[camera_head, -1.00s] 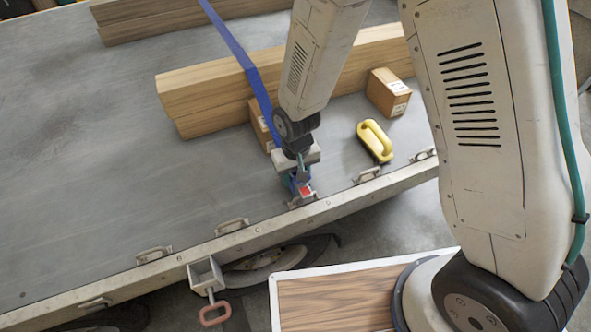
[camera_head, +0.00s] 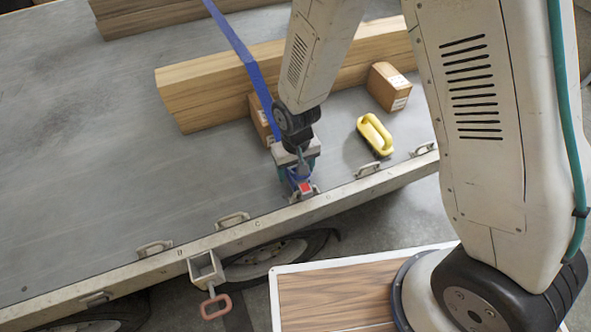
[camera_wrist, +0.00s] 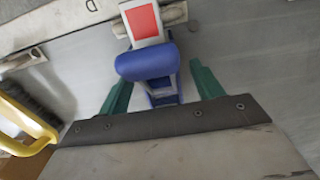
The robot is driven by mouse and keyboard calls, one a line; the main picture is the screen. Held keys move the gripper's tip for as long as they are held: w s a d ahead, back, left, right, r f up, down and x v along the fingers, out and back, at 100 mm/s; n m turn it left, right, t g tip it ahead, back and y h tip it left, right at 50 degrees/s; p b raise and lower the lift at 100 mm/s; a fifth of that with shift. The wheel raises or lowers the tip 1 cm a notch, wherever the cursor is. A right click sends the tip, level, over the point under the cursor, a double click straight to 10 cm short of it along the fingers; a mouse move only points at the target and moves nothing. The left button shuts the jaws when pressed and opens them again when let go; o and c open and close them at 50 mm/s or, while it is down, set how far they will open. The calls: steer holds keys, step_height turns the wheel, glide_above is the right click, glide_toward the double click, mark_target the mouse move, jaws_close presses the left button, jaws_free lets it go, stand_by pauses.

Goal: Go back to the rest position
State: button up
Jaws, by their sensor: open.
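My gripper (camera_head: 300,180) is at the near edge of the trailer bed. Its green fingers (camera_wrist: 160,88) stand apart on either side of the blue strap's ratchet buckle in the wrist view, with gaps visible. The buckle (camera_wrist: 150,62) has a blue roll of webbing and a red patch on a pale end. It lies by a metal lashing ring on the edge rail. The blue strap (camera_head: 235,45) runs over the timber beams (camera_head: 215,92) down toward my gripper. My wrist hides part of the strap and buckle in the head view.
A yellow-handled brush (camera_head: 376,133) lies right of my gripper, and shows close at left in the wrist view (camera_wrist: 25,118). Cardboard boxes (camera_head: 388,88) stand by the beams. Lashing rings (camera_head: 232,219) line the edge rail. The bed's left part is clear.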

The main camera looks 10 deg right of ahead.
step_height(320, 180, up, 7)
steer(key=shift+r, duration=0.15)
steer(key=s+d+r+m, duration=0.1)
steer(key=s+d+r, duration=0.2)
steer(key=d+r, duration=0.5)
steer(key=s+d+r+m, duration=0.15)
steer(key=d+r, duration=0.35)
steer(key=r, duration=0.6)
steer(key=s+d+r, duration=0.3)
steer(key=s+r, duration=0.1)
steer(key=s, duration=0.3)
steer(key=s+d+r+t, duration=0.1)
steer(key=s+d+r, duration=0.3)
steer(key=s, duration=0.4)
steer(key=shift+d+r+m, duration=0.2)
steer(key=shift+d+m, duration=0.1)
steer(key=shift+m, duration=0.05)
